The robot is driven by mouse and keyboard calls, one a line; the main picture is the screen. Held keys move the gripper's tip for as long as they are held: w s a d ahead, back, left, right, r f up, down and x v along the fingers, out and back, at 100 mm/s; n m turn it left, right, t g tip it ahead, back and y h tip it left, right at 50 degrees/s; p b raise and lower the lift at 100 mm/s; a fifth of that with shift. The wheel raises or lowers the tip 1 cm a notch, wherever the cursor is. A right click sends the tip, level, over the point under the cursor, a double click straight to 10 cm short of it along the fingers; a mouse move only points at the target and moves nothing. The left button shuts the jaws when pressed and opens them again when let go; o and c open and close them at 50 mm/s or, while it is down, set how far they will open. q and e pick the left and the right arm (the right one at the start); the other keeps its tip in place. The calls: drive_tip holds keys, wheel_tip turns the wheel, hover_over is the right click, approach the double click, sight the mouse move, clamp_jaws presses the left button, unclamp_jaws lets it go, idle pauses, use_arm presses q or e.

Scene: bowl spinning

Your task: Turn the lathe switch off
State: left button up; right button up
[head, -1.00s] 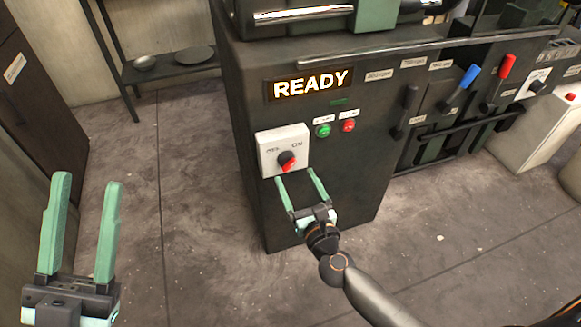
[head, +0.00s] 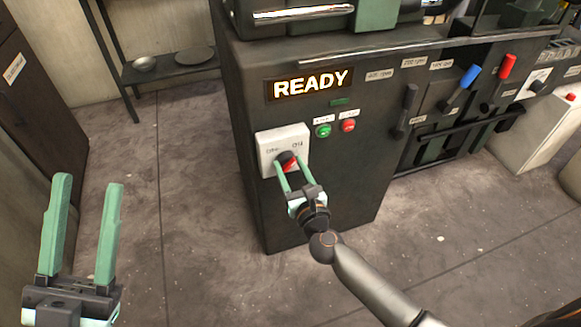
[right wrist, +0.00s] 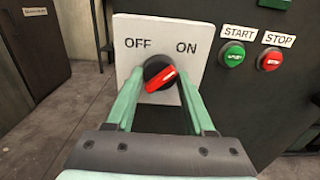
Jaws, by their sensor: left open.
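The lathe switch (right wrist: 160,76) is a black and red rotary knob on a white plate (right wrist: 200,38) marked OFF at left and ON at right. Its red pointer tilts up to the right, toward ON. In the head view the switch (head: 287,160) sits on the dark machine cabinet under a lit READY sign (head: 311,84). My right gripper (head: 287,172) is at the knob, its open fingers on either side of it. In the right wrist view the fingers (right wrist: 158,98) stand apart from the knob's sides. My left gripper (head: 88,183) is open and empty at the lower left.
A green START button (right wrist: 232,55) and a red STOP button (right wrist: 270,59) are right of the switch plate. Levers with blue (head: 470,75) and red (head: 507,66) handles are further right. A shelf (head: 170,70) stands at back left. The floor in front is clear.

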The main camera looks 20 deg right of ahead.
clamp_jaws()
